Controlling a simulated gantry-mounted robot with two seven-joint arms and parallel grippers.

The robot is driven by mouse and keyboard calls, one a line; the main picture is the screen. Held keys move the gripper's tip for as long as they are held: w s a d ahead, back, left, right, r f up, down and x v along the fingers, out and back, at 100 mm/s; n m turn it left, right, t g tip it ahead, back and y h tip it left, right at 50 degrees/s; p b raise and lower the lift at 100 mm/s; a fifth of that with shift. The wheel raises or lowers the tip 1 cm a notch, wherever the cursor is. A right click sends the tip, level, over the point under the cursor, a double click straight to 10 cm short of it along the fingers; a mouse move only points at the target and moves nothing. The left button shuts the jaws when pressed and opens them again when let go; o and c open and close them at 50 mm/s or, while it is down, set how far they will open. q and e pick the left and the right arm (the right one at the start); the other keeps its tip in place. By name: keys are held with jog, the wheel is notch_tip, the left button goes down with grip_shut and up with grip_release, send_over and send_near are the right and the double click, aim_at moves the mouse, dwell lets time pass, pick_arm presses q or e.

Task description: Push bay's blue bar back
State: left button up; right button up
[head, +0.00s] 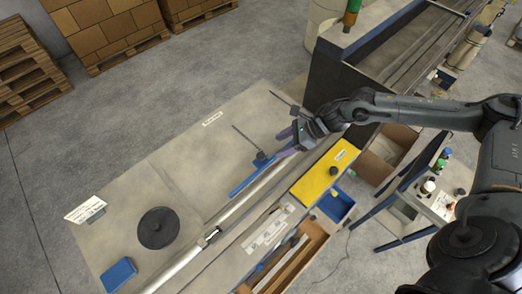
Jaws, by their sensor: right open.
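The blue bar (245,181) lies at a slant on the grey worktable (190,160), along the far side of the long metal roller (247,200). A small dark-blue block with a thin rod (246,138) stands by the bar's right end. My right gripper (283,146) is open, with its purple fingers pointing left, just right of the bar's right end. I see nothing between its fingers. I cannot tell whether a finger touches the bar or block. My left gripper is not in view.
A yellow panel (319,178) with a black knob lies right of the roller, beside a blue bin (337,206). An open wooden drawer (311,247) is at the front. A black disc (158,228) and a blue box (118,273) lie on the left table, whose back area is clear.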

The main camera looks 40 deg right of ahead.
aim_at(261, 155)
pick_arm(q)
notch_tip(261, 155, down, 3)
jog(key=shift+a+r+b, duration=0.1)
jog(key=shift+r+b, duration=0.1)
jog(key=shift+b, duration=0.95)
pick_arm(e)
jog(key=x, duration=0.8)
jog(key=shift+w+a+f, duration=0.15)
jog(key=shift+a+f, duration=0.15)
jog(key=c, duration=0.5)
grip_shut()
